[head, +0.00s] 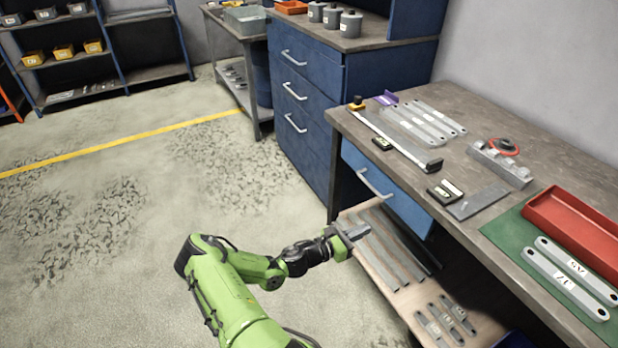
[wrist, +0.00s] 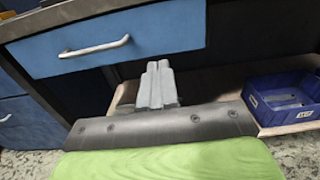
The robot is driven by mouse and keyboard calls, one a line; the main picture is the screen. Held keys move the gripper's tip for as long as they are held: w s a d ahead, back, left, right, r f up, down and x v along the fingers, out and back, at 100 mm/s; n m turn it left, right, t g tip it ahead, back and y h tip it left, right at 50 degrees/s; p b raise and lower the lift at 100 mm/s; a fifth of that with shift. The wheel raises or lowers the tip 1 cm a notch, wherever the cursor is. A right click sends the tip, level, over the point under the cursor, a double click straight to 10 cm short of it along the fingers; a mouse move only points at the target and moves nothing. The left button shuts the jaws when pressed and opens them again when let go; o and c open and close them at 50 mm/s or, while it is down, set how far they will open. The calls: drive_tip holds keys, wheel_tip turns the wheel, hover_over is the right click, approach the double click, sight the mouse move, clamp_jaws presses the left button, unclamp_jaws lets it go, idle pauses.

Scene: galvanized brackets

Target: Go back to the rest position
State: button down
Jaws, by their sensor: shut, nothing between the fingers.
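My gripper (head: 357,232) is at the end of my green arm, in front of the workbench (head: 455,105) and below the level of its top. Its two grey fingers are together with nothing between them. In the wrist view my gripper (wrist: 158,68) points at the dark open space under the bench's blue drawer (wrist: 120,45). That drawer also shows in the head view (head: 385,190) and looks closed.
A lower shelf (head: 385,290) under the bench holds long grey bars and several short brackets (head: 445,318). A blue bin (wrist: 285,100) stands on it. On the bench lie brackets, a red tray (head: 575,230) and a green mat (head: 505,228). Open floor (head: 110,220) lies left.

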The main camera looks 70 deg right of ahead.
idle(0.3)
drive_tip(key=w+a+r+m+t+y+p, duration=0.35)
drive_tip(key=w+a+r+m+t, duration=0.2)
drive_tip(key=w+a+r, duration=0.4)
drive_tip(key=w+a+r+m+t+y+p, duration=0.3)
drive_tip(key=w+a+r+m+t+y, duration=0.25)
drive_tip(key=w+a, duration=0.65)
drive_tip(key=w+a+r+t+y+p, duration=0.1)
drive_tip(key=w+a+r, duration=0.2)
drive_tip(key=a+r, duration=0.45)
drive_tip(key=s+a+r+t+y+p, duration=0.1)
drive_tip(key=s+a+r+t, duration=0.1)
drive_tip(key=s+a+r, duration=0.2)
drive_tip(key=s+a+r+n+t+y+p, duration=0.1)
drive_tip(key=s+a+r+t+y+p, duration=0.1)
drive_tip(key=a+r, duration=0.8)
drive_tip(key=s+a+t, duration=0.1)
drive_tip(key=s+a, duration=0.1)
drive_tip(key=shift+a+y, duration=0.3)
drive_tip(key=shift+a, duration=0.05)
drive_tip(key=shift+r, duration=0.1)
